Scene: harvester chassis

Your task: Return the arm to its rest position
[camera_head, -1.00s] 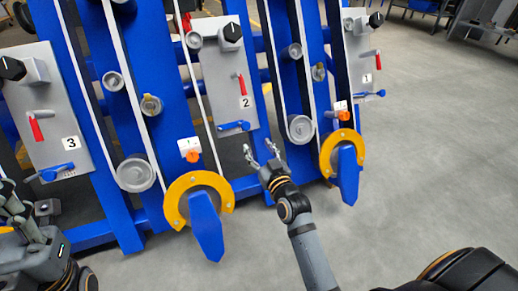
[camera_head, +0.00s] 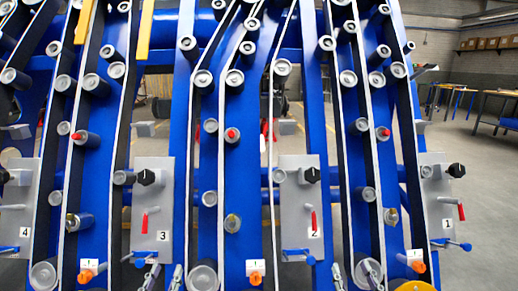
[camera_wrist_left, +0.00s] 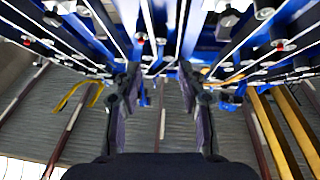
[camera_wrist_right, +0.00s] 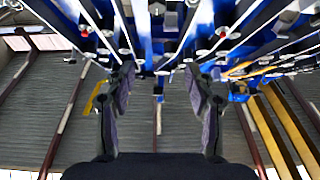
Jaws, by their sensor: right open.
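My left gripper (camera_head: 177,278) shows at the bottom edge of the head view, below panel 3 (camera_head: 152,215). Its two fingers stand apart with nothing between them in the left wrist view (camera_wrist_left: 158,82). My right gripper (camera_head: 351,274) is at the bottom edge of the head view, below and right of panel 2 (camera_head: 298,190). It is open and empty in the right wrist view (camera_wrist_right: 160,82). Both wrist views look up past the fingers to blue frames and the roof. Most of both arms is out of view.
The blue harvester chassis (camera_head: 181,120) with rollers and belts fills most of the head view. Panel 4 (camera_head: 18,215) is at left and panel 1 (camera_head: 436,190) at right. Clear grey floor (camera_head: 490,200) and tables (camera_head: 500,100) lie to the right.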

